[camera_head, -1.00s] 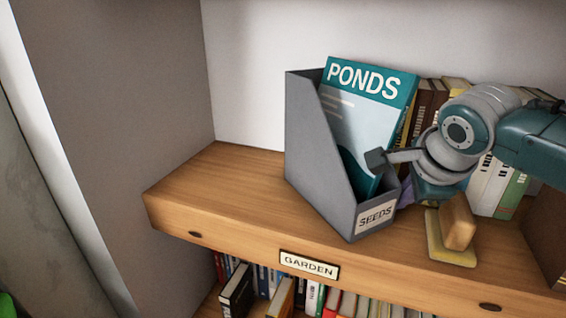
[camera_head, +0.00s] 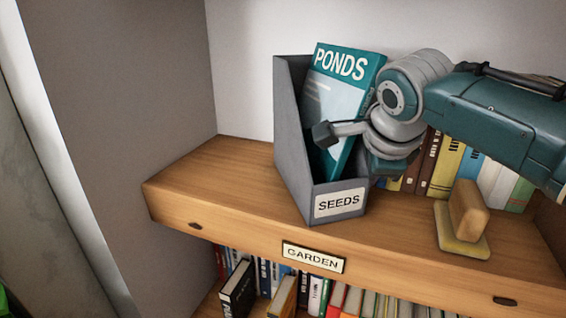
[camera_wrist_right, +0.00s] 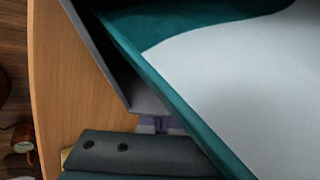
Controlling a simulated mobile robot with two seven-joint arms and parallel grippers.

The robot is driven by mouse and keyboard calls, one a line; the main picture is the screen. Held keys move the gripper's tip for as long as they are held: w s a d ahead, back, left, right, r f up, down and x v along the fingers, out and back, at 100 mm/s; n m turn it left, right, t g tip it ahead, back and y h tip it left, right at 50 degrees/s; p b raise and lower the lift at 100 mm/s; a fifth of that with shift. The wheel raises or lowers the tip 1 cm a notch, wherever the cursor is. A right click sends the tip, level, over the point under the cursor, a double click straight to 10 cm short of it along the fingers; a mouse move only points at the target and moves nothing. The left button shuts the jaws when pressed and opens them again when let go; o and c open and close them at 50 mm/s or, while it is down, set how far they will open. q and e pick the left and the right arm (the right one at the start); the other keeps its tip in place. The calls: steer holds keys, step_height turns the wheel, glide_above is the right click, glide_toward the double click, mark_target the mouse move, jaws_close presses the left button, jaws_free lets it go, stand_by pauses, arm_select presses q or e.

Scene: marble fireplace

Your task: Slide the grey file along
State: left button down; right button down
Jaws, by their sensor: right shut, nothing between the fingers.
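The grey file (camera_head: 290,125) stands upright on the wooden shelf, its front label reading SEEDS (camera_head: 340,203). A teal PONDS book (camera_head: 345,67) leans inside it. My right gripper (camera_head: 325,134) is shut and empty. In the head view its dark tip lies across the file's slanted opening, in front of the book and close to the left wall's edge; whether it touches the wall I cannot tell. In the right wrist view the book (camera_wrist_right: 230,75), the file's grey edge (camera_wrist_right: 95,50) and dark gripper (camera_wrist_right: 140,152) are close together. My left gripper is not in view.
The shelf (camera_head: 215,185) is bare left of the file, up to the grey side wall (camera_head: 130,90). A wooden block on a yellowish base (camera_head: 465,215) stands to the right near the front edge. Books (camera_head: 450,160) stand behind my right arm. A GARDEN plate (camera_head: 313,257) marks the shelf front.

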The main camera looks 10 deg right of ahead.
steer(key=shift+w+a+f+b, duration=0.1)
steer(key=shift+w+a+b, duration=0.2)
steer(key=shift+a, duration=0.2)
steer(key=shift+w+a+b, duration=0.15)
steer(key=shift+a+b, duration=0.1)
steer(key=shift+a, duration=0.2)
steer(key=w+a+b, duration=0.1)
steer(key=a+b, duration=0.1)
steer(key=shift+w+a+b, duration=0.2)
steer(key=shift+b, duration=0.2)
steer(key=shift+w+a+f+b, duration=0.1)
steer(key=shift+w+a+b, duration=0.55)
steer(key=shift+b, duration=0.55)
steer(key=shift+w+a+b, duration=0.1)
steer(key=shift+a+b, duration=0.55)
steer(key=shift+b, duration=0.05)
steer(key=shift+r, duration=0.2)
steer(key=shift+w+a, duration=0.3)
steer(key=shift+a, duration=0.15)
steer(key=shift+p, duration=0.3)
